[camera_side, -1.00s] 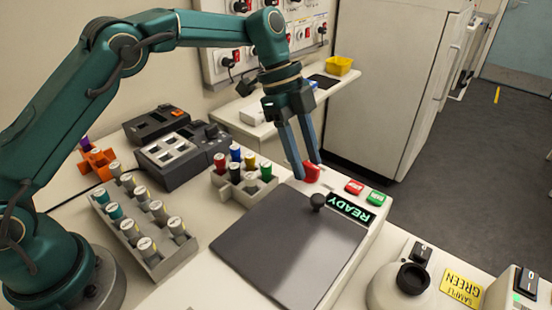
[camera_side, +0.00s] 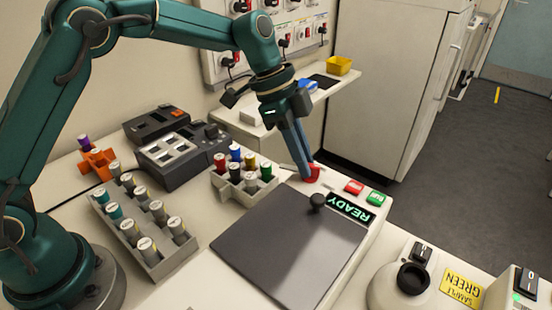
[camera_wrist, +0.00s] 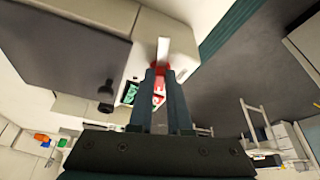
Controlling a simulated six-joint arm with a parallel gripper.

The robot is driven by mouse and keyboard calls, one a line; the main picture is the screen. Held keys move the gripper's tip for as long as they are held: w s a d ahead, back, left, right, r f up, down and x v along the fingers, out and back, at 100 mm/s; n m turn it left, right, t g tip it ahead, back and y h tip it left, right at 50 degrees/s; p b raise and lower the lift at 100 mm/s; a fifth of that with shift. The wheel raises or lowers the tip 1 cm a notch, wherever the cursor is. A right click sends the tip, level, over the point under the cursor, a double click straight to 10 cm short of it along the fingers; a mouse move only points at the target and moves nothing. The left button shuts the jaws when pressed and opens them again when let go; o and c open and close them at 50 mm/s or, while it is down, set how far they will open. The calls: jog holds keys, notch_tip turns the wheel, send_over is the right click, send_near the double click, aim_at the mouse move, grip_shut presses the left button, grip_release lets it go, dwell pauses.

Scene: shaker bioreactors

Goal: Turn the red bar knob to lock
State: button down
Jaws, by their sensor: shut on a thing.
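The red bar knob (camera_side: 314,173) sits at the back corner of the white machine, beyond the dark lid. My gripper (camera_side: 307,171) points down at it, and its fingers hide part of the knob in the side view. In the wrist view the red of the knob (camera_wrist: 162,68) shows at and between the fingertips of my gripper (camera_wrist: 160,76). The fingers are close together, shut on the knob. The green READY display (camera_side: 350,208) is lit beside the dark lid (camera_side: 285,245).
A red button (camera_side: 354,187) and a green button (camera_side: 376,198) lie right of the knob. A black lid handle (camera_side: 317,203) stands close by. A rack of coloured-cap tubes (camera_side: 247,190) is to the left, near a larger vial rack (camera_side: 160,265).

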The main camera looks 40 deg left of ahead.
jog(key=n, duration=0.1)
jog(key=n+t, duration=0.1)
jog(key=n, duration=0.1)
jog(key=shift+s+d+n+y, duration=0.1)
jog(key=shift+s+n+y, duration=0.15)
jog(key=shift+n+y, duration=0.15)
jog(key=n+t+y, duration=0.1)
jog(key=n, duration=0.2)
jog(key=shift+s+d, duration=0.1)
jog(key=shift+d, duration=0.1)
jog(key=n, duration=0.2)
jog(key=n+t+y, duration=0.1)
jog(key=n, duration=0.1)
jog(key=shift+s+d, duration=0.1)
jog(key=shift+d, duration=0.1)
jog(key=shift+d+n+y, duration=0.15)
jog(key=shift+n+y, duration=0.65)
jog(key=shift+n, duration=0.8)
jog(key=c, duration=0.9)
grip_release()
jog(key=shift+o, duration=0.2)
jog(key=shift+r, duration=0.1)
